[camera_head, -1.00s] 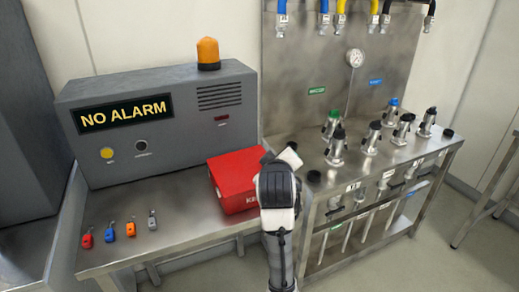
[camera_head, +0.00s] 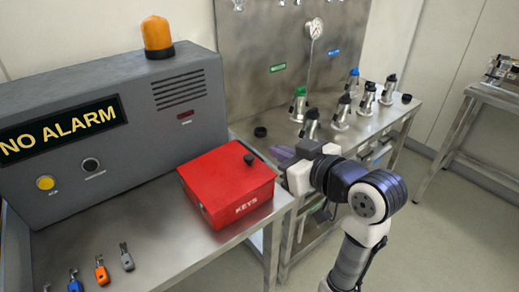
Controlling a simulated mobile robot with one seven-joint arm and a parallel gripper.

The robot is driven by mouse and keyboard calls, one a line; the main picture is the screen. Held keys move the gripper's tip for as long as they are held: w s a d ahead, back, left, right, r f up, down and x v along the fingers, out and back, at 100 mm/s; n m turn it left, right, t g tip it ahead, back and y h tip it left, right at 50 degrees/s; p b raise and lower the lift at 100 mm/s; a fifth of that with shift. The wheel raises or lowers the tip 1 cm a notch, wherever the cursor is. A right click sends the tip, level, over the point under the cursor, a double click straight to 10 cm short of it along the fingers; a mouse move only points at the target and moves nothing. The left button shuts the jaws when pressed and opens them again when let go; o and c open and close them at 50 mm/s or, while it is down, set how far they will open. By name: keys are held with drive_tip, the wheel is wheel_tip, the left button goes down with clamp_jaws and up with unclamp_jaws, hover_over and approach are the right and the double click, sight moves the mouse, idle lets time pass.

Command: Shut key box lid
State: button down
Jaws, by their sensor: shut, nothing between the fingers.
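The red key box (camera_head: 228,186) sits on the steel table, below and right of the alarm panel. Whether the fingers touch the box cannot be told.
A grey alarm panel (camera_head: 110,125) reading NO ALARM stands behind the box at left. Several coloured key tags, one orange (camera_head: 101,271), lie at the table's front left. A steel bench (camera_head: 370,128) with several valve fittings stands behind my arm. Floor is clear at right.

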drive_tip(key=p, duration=0.2)
hover_over(256, 170)
drive_tip(key=s, duration=0.1)
drive_tip(key=shift+d+f, duration=0.15)
drive_tip(key=shift+f, duration=0.75)
drive_tip(key=f, duration=0.1)
drive_tip(key=w+f+p, duration=0.1)
drive_tip(key=f, duration=0.1)
drive_tip(key=shift+a, duration=0.2)
drive_tip(key=shift+f, duration=0.8)
drive_tip(key=shift+f, duration=0.1)
